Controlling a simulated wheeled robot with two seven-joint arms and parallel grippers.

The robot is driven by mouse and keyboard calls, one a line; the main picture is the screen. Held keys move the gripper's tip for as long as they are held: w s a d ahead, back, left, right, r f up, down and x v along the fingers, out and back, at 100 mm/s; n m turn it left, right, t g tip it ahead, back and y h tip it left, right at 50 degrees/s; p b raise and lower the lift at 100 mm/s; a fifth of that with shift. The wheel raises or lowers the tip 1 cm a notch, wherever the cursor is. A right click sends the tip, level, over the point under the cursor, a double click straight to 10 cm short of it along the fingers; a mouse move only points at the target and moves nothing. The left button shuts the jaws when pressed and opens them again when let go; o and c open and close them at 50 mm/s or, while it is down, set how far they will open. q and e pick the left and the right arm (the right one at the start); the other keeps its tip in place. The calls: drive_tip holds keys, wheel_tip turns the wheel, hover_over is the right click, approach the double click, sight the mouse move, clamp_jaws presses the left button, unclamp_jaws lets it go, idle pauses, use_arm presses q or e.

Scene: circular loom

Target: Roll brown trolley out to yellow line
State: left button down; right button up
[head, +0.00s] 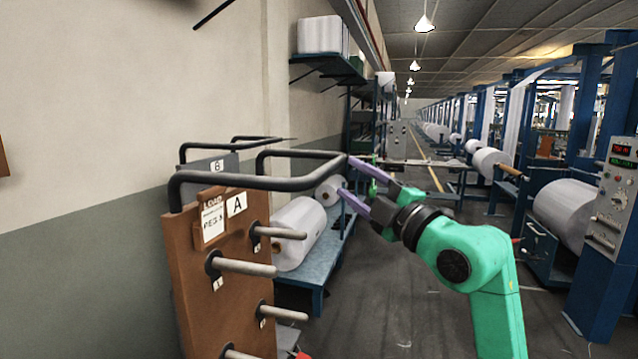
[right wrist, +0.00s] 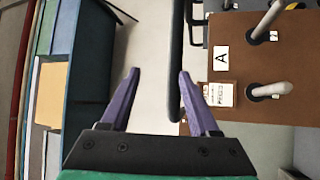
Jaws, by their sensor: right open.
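The brown trolley (head: 180,285) stands at the lower left, with a label A, a load card and several pegs. Its black bent-tube handle (head: 255,176) runs along its top. My right gripper (head: 346,176) is open at the right end of this handle. In the right wrist view the purple fingers (right wrist: 158,74) are apart, and the handle (right wrist: 176,60) runs close beside the right finger, on the inner side; contact cannot be told. A yellow line (head: 428,168) runs along the aisle floor. My left gripper is not in view.
A grey trolley (head: 212,165) with its own black handle stands behind the brown one. A blue bench (head: 318,262) with white rolls (head: 300,232) is beyond. Blue loom frames and a control panel (head: 618,190) line the right.

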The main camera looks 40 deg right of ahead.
sight(334, 170)
drive_tip(key=w+d+p, duration=0.2)
drive_tip(key=w, duration=0.2)
drive_tip(key=w+d+g+h+p, duration=0.1)
drive_tip(key=w+d+p, duration=0.1)
drive_tip(key=w, duration=0.3)
drive_tip(key=w+d+h+p, duration=0.1)
drive_tip(key=w+d+p, duration=0.1)
drive_tip(key=w+p, duration=0.2)
drive_tip(key=shift+w+m+g, duration=0.15)
drive_tip(key=shift+m+g, duration=0.15)
drive_tip(key=shift+m, duration=0.1)
drive_tip(key=shift+w, duration=0.25)
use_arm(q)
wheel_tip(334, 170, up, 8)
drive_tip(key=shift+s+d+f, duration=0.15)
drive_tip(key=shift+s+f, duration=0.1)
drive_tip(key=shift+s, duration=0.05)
use_arm(e)
drive_tip(key=shift+f, duration=0.15)
drive_tip(key=shift+w, duration=0.1)
drive_tip(key=c, duration=1)
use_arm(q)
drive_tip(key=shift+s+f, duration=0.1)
use_arm(e)
drive_tip(key=shift+f, duration=0.15)
